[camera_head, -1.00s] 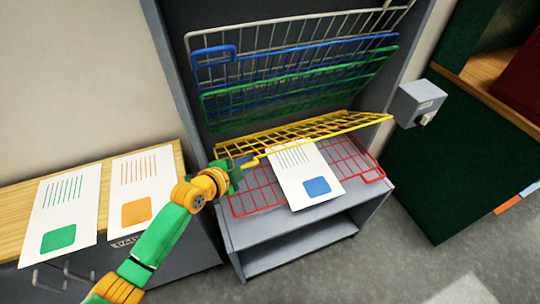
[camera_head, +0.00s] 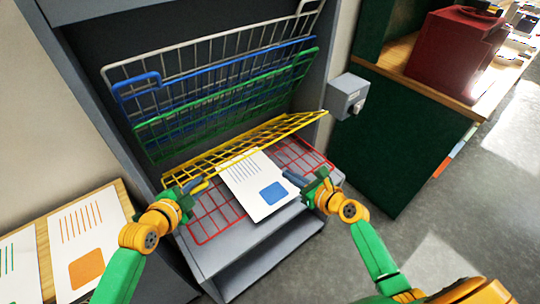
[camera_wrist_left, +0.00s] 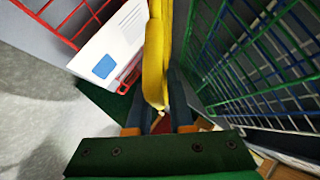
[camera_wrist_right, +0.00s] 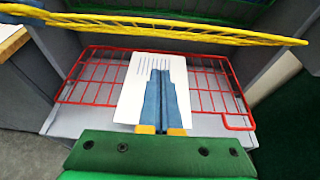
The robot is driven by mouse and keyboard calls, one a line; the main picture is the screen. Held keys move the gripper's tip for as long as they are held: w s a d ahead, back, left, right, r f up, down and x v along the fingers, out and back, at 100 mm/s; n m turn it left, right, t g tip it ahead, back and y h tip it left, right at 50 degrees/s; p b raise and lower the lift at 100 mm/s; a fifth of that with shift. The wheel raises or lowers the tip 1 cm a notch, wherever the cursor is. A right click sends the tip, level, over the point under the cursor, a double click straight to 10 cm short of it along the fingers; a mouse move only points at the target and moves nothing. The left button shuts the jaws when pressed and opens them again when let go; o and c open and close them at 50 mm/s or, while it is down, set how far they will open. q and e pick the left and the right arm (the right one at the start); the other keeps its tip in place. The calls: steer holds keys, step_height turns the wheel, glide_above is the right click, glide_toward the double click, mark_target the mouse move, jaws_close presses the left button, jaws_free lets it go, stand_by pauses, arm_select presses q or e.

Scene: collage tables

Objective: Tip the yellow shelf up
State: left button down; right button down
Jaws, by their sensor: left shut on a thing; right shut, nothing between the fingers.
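The yellow shelf (camera_head: 237,146) is a wire rack, tilted partly up above the red shelf. In the left wrist view its yellow bar (camera_wrist_left: 154,62) runs between my left fingers. My left gripper (camera_head: 199,184) is shut on the yellow shelf at its left front corner. My right gripper (camera_head: 290,177) is shut and empty, in front of the rack at the right edge of the white sheet. In the right wrist view its closed fingers (camera_wrist_right: 160,82) show in front of the sheet, with the yellow shelf beyond and above.
The red wire shelf (camera_head: 208,219) lies flat with a white sheet with a blue square (camera_head: 257,192) on it. Green (camera_head: 235,113), blue (camera_head: 215,88) and white (camera_head: 228,53) shelves are tipped up behind. A grey box (camera_head: 347,96) is on the right side.

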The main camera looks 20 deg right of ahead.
mark_target(263, 147)
arm_select(q)
steer(key=shift+f, duration=0.1)
arm_select(e)
steer(key=w+a, duration=0.3)
steer(key=w, duration=0.6)
steer(key=shift+r, duration=0.25)
steer(key=shift+w, duration=0.1)
steer(key=shift+w+a+r, duration=0.15)
steer(key=shift+w+r, duration=0.2)
steer(key=shift+r, duration=0.3)
arm_select(q)
steer(key=shift+s+d+f, duration=0.15)
arm_select(e)
steer(key=shift+w+r, duration=0.15)
steer(key=shift+r, duration=0.15)
arm_select(q)
steer(key=c, duration=0.9)
jaws_free()
arm_select(e)
steer(key=shift+f, duration=0.1)
